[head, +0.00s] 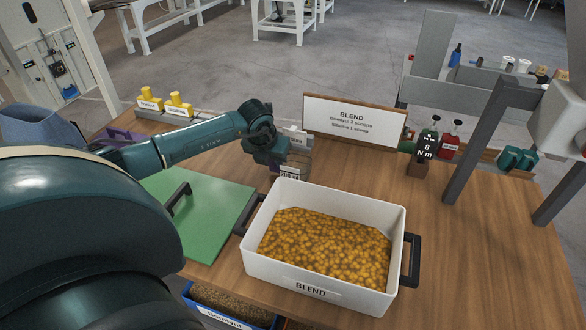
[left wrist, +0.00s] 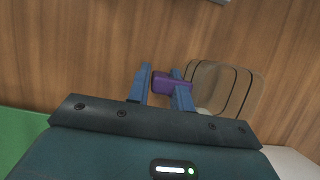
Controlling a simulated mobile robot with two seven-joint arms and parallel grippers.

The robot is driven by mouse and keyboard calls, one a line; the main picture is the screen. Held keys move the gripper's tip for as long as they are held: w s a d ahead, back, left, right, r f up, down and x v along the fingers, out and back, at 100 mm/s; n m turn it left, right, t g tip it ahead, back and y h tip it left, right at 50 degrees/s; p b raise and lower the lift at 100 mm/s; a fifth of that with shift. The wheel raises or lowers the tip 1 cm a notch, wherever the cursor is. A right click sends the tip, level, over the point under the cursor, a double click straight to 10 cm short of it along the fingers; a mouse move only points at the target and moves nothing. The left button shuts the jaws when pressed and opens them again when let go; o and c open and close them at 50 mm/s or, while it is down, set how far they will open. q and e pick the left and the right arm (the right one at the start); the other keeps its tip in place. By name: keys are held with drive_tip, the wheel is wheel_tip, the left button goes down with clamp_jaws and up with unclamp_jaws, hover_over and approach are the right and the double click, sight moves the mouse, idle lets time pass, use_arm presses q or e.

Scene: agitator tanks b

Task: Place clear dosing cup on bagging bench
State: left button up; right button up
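The clear dosing cup (left wrist: 225,88) shows in the left wrist view as a see-through cup with dark bands and a purple handle (left wrist: 162,82). My left gripper (left wrist: 163,86) has its blue fingers on either side of the handle, which fills the gap between them. In the head view the left gripper (head: 275,156) is beside the clear cup (head: 299,163), behind the white BLEND tote; its fingertips are mostly hidden. I cannot tell whether the cup touches the wooden bench (head: 490,255). No surface is marked as the bagging bench. My right gripper is not seen.
The white BLEND tote (head: 262,268) of orange pieces stands close in front of the cup. White tables (head: 160,22) stand far back.

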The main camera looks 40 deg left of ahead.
use_arm(q)
drive_tip(key=shift+c, duration=0.3)
clamp_jaws()
